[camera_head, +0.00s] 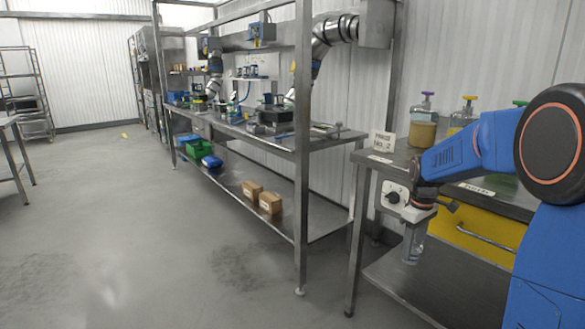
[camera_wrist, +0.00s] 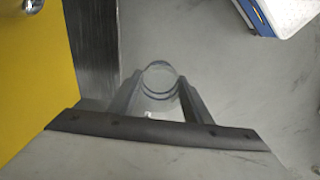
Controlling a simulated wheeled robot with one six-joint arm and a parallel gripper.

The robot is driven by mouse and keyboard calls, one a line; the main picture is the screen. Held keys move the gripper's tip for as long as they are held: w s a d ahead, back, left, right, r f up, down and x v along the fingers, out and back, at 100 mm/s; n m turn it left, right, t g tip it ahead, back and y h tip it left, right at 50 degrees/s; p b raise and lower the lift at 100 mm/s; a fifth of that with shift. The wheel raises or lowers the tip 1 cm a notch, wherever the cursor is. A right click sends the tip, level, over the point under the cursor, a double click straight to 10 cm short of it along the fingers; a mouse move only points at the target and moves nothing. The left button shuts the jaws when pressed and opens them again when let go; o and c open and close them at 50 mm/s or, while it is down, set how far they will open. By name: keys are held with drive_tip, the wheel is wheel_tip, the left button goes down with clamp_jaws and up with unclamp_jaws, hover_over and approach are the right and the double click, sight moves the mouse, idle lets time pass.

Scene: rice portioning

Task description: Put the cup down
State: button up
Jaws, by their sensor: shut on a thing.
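A clear, see-through cup (camera_head: 413,243) is held in my gripper (camera_head: 415,222) in the head view. The cup hangs upright below the gripper, in front of the steel table with the yellow drawer and above the level of its lower shelf. In the wrist view the cup's round rim (camera_wrist: 160,78) shows between the two fingers of my gripper (camera_wrist: 160,88), which are shut on it. Whether anything is in the cup cannot be told.
The steel table (camera_head: 378,158) at right carries a tan container (camera_head: 423,134), pump bottles and a small sign (camera_head: 384,141). Its yellow drawer (camera_head: 480,235) is beside my gripper. A long workbench (camera_head: 330,143) stands further left. The grey floor (camera_head: 150,230) at left is open.

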drive_tip(key=w+a+f+m, duration=0.2)
drive_tip(key=f, duration=1.1)
drive_tip(key=w+a+f+m, duration=0.2)
drive_tip(key=a+f, duration=0.1)
drive_tip(key=f, duration=1)
drive_tip(key=w+a+f+m, duration=0.1)
drive_tip(key=a+f+m, duration=0.2)
drive_tip(key=f, duration=1)
drive_tip(key=shift+w+a, duration=0.15)
drive_tip(key=shift+w, duration=0.25)
drive_tip(key=shift+s, duration=0.1)
